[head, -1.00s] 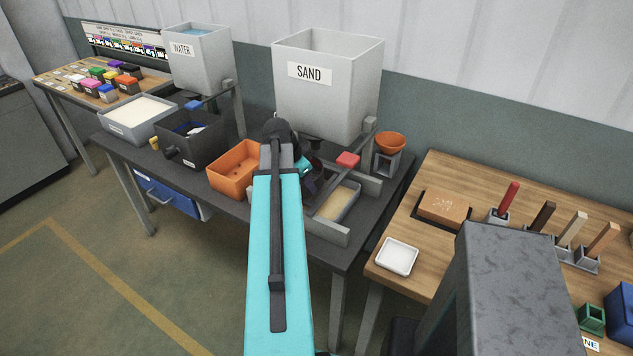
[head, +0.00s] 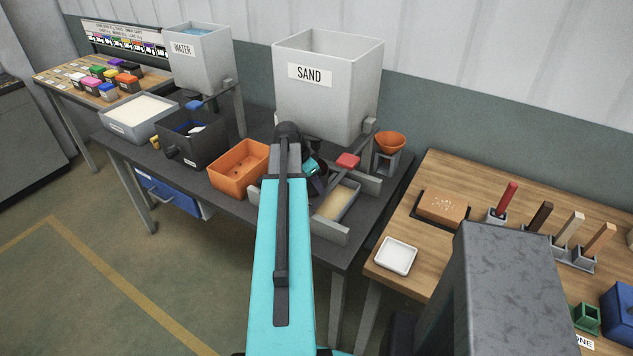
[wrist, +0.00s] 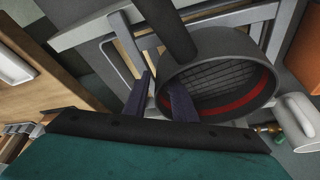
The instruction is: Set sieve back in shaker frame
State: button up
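The sieve (wrist: 223,75) is a round black pan with a dark mesh and a red ring inside, large in the wrist view. My gripper (wrist: 158,78) has its two dark fingers at the sieve's left edge, the right one overlapping its wall. A gap shows between the fingertips, but whether they press on the wall is unclear. The shaker frame (head: 320,226) has grey rails on the dark bench; its bars also show behind the sieve in the wrist view (wrist: 85,33). In the head view my arm hides most of the sieve.
An orange tray (head: 238,170) is to the left, the SAND bin (head: 325,95) behind. An orange funnel (head: 390,142) and wooden table (head: 420,270) are to the right.

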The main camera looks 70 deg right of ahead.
jog(key=shift+r, duration=0.1)
jog(key=shift+f, duration=0.2)
jog(key=shift+b+v, duration=1.1)
jog(key=shift+v, duration=0.9)
jog(key=b+v, duration=0.2)
jog(key=v, duration=0.8)
jog(key=shift+w+f, duration=0.1)
jog(key=shift+f, duration=0.05)
